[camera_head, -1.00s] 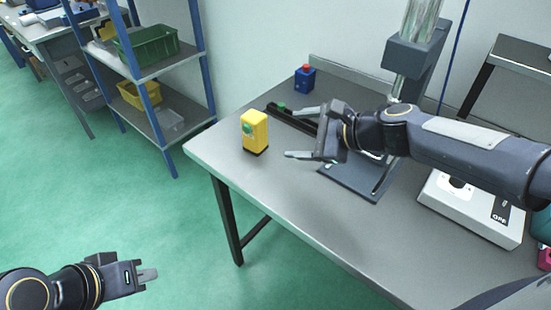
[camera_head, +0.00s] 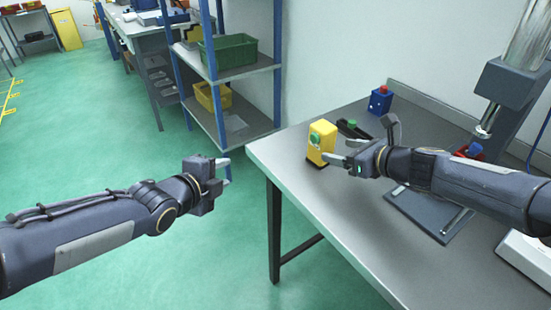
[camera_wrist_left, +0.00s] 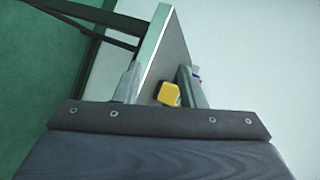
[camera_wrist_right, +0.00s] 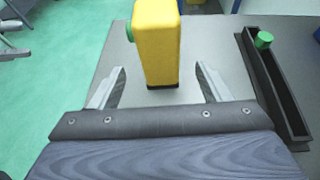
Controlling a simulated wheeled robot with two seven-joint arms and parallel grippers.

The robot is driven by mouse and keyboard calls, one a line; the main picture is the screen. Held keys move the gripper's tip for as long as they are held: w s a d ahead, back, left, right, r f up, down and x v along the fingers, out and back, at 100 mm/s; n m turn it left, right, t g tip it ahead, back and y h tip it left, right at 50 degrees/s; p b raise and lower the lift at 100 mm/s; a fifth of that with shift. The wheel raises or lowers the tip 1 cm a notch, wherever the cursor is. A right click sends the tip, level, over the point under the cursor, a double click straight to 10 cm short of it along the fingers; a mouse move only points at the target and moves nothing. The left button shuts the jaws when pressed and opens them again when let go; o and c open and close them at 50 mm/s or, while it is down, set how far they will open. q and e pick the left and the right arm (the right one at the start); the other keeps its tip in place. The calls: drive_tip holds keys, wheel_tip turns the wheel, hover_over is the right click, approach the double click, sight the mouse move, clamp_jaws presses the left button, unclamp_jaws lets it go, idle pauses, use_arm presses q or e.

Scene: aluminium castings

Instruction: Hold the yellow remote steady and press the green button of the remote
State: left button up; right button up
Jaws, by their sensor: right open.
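The yellow remote (camera_head: 320,143) stands upright near the table's left edge, its green button (camera_head: 314,138) on the side facing left. It also shows between the fingers in the right wrist view (camera_wrist_right: 158,45), with the button at its left edge. My right gripper (camera_head: 340,160) is open just to the right of the remote, its fingers pointing at it and apart from it. My left gripper (camera_head: 225,172) is in the air off the table, left of the remote. Its fingers stand apart in the left wrist view (camera_wrist_left: 160,85), with the remote small and far off between them.
A black narrow tray (camera_wrist_right: 275,90) holding a green knob (camera_wrist_right: 264,39) lies to the right of the remote. A blue box with a red top (camera_head: 380,100) stands behind. A press stand (camera_head: 500,85) rises at the right.

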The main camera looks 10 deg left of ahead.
sight(321, 146)
drive_tip(key=shift+w+a+f, duration=0.1)
drive_tip(key=shift+a, duration=0.05)
drive_tip(key=shift+w+a+f, duration=0.15)
drive_tip(key=shift+w+a, duration=0.05)
drive_tip(key=shift+a, duration=0.05)
drive_tip(key=x, duration=0.6)
drive_tip(key=shift+w+a+f, duration=0.1)
drive_tip(key=shift+w+a, duration=0.1)
drive_tip(key=shift+w, duration=0.05)
use_arm(q)
drive_tip(key=w+d+r+m+t+h, duration=0.1)
drive_tip(key=w+d+m+h, duration=0.4)
drive_tip(key=m, duration=1.2)
drive_tip(key=d+h, duration=0.3)
drive_tip(key=d, duration=0.3)
drive_tip(key=shift+r+h, duration=0.4)
drive_tip(key=shift+w, duration=0.1)
